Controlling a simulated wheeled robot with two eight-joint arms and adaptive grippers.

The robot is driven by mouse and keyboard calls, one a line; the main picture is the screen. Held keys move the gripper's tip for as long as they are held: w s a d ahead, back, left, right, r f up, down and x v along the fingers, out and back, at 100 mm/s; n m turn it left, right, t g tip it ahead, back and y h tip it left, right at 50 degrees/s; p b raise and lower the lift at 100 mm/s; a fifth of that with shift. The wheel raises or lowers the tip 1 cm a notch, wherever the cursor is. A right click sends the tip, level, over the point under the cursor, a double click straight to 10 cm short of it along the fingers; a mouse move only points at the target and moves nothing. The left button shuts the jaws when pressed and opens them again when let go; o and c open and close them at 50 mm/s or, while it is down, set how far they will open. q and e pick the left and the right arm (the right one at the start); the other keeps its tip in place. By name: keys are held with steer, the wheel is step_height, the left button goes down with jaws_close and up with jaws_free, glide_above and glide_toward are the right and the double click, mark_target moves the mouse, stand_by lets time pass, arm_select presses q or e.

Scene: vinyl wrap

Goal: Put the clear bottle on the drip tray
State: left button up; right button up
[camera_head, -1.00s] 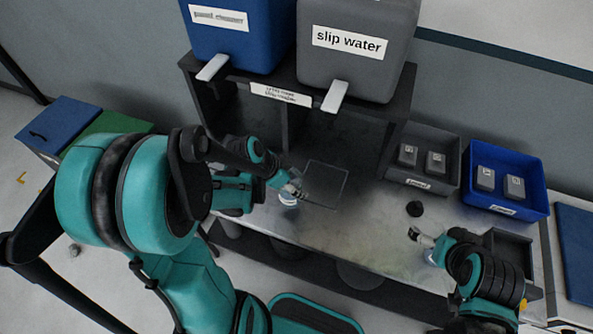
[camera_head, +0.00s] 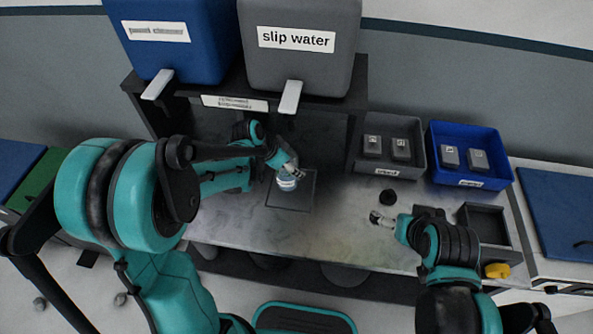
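The clear bottle (camera_head: 287,184) is small, with a whitish or pale blue band. It is upright over the dark square drip tray (camera_head: 306,196) below the shelf. I cannot tell whether its base touches the tray. My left gripper (camera_head: 289,172) is at the top of the bottle and appears shut on it, with its fingers partly hiding the bottle's upper part. My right gripper (camera_head: 379,218) is low over the worktop to the right, apart from the tray. Its fingers are too small to read.
A blue tank (camera_head: 180,55) and a grey "slip water" tank (camera_head: 300,65) stand on the dark shelf, taps overhanging the tray area. A black cap-like piece (camera_head: 387,196) lies near my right gripper. Grey (camera_head: 398,172) and blue (camera_head: 470,180) bins sit at the back right.

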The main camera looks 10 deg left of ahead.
arm_select(q)
steer(key=shift+w+d, duration=0.45)
steer(key=shift+w+d+f+b, duration=0.1)
steer(key=shift+f+b, duration=0.4)
steer(key=shift+f, duration=0.4)
steer(key=shift+w+d+f+b, duration=0.1)
steer(key=shift+f+b, duration=0.4)
steer(key=shift+f, duration=0.35)
steer(key=shift+f, duration=0.1)
steer(key=o, duration=1.2)
steer(key=shift+o, duration=0.2)
